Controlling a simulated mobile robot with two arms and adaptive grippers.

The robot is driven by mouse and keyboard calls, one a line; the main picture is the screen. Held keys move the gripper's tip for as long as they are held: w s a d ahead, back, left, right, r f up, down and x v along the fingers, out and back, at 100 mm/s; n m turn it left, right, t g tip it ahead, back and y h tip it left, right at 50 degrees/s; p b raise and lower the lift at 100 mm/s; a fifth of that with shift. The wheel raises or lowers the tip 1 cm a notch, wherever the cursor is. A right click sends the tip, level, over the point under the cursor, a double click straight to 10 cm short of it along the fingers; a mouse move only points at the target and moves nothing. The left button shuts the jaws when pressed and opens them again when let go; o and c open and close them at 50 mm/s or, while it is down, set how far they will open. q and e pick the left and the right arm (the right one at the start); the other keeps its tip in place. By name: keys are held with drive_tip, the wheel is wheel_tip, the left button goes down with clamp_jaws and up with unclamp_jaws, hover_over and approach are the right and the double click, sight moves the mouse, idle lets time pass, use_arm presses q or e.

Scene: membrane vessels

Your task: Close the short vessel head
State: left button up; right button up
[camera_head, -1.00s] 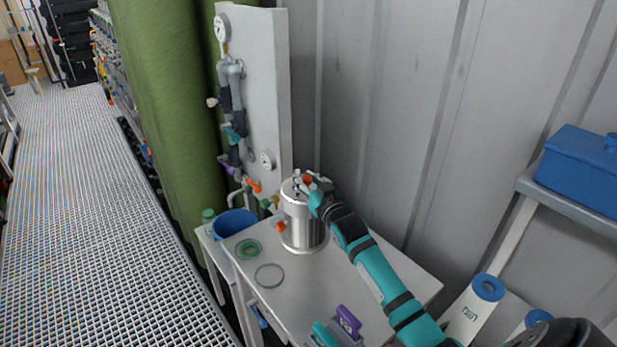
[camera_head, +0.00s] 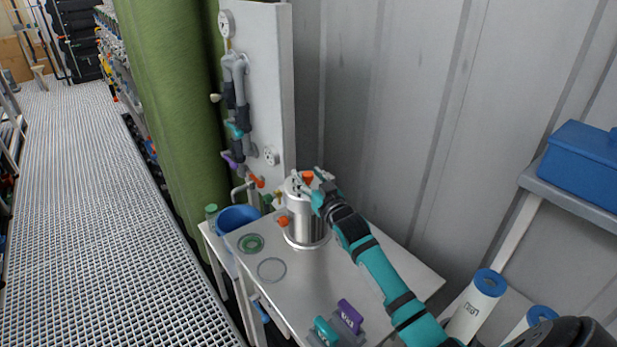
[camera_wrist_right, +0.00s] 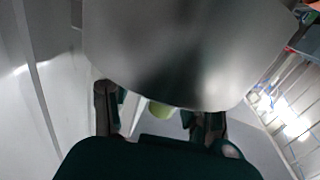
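The short vessel is a steel cylinder (camera_head: 306,226) standing upright on the white table. Its top carries an orange part (camera_head: 308,177), and another orange part (camera_head: 283,221) sits on its left side. My right gripper (camera_head: 314,188) is at the right of the vessel's top and partly hides the head, so I cannot tell how the head is seated. In the right wrist view, a large smooth metal surface (camera_wrist_right: 185,60) fills the upper middle. The right gripper's two fingers (camera_wrist_right: 158,115) are spread apart below it, with nothing visibly held between them. My left gripper is not in view.
The white table (camera_head: 375,268) also holds a green ring (camera_head: 251,244), a thin grey ring (camera_head: 272,269), and teal (camera_head: 325,331) and purple (camera_head: 350,315) handled parts. A blue bucket (camera_head: 238,218) stands at left. A pipe panel (camera_head: 268,100) rises behind; the wall is close.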

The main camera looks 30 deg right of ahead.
drive_tip(key=shift+s+f, duration=0.1)
drive_tip(key=s+a, duration=0.1)
drive_tip(key=s, duration=1.1)
drive_tip(key=shift+a, duration=0.15)
drive_tip(key=shift+w, duration=0.1)
